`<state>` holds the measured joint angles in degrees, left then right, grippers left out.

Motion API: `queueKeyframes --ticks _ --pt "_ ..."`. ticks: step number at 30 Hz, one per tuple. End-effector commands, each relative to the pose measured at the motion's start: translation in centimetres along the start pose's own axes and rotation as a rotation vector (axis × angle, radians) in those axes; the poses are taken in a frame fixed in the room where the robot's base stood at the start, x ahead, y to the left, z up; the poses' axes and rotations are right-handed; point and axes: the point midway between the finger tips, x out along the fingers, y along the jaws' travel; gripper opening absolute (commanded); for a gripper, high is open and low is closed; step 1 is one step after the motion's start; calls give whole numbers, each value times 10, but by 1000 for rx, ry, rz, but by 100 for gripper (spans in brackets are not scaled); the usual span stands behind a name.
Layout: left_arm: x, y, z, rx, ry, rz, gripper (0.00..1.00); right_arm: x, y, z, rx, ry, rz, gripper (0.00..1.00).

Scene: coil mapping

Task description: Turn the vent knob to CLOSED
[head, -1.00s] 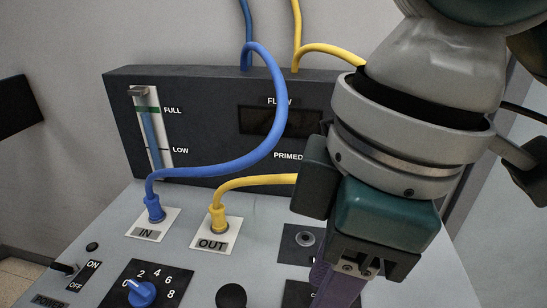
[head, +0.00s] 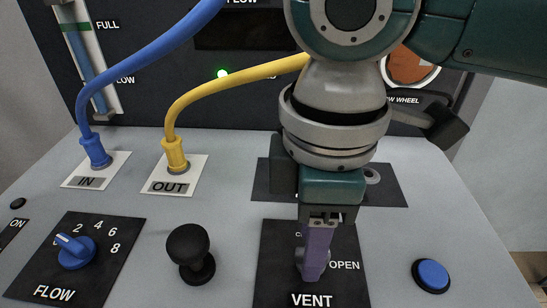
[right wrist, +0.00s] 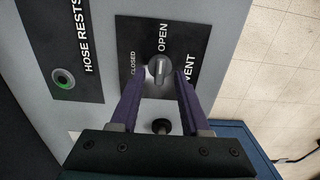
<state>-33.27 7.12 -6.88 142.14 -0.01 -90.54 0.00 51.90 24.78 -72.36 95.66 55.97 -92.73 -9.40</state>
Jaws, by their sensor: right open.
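The vent knob (right wrist: 160,68) is a small grey knob with an elongated grip, seen in the right wrist view. Its grip points toward the OPEN label; CLOSED is printed to its left there. It sits on the black VENT plate (head: 275,275). My right gripper (head: 313,275) points down over this plate, and its purple fingers hide the knob in the head view. In the right wrist view the right gripper (right wrist: 159,80) is open, with one finger on each side of the knob. I cannot tell whether the fingers touch it. My left gripper is not in view.
A black knob (head: 190,252) stands left of the plate, and the blue FLOW knob (head: 75,251) is further left. A blue button (head: 432,275) is at the right. Blue (head: 140,55) and yellow (head: 230,80) hoses rise behind. The hose rests plate (head: 390,185) lies behind the gripper.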

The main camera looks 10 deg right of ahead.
Motion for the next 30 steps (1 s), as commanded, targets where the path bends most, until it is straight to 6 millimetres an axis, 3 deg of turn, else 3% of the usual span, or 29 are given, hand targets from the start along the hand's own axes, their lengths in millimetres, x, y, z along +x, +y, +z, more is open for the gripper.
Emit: queueKeyframes --ticks 10,23,30 --pt "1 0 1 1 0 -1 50 6 0 0 -1 0 0 46" --pt "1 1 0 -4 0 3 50 6 0 0 0 0 0 0" --pt "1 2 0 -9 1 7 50 6 0 0 0 0 0 0"
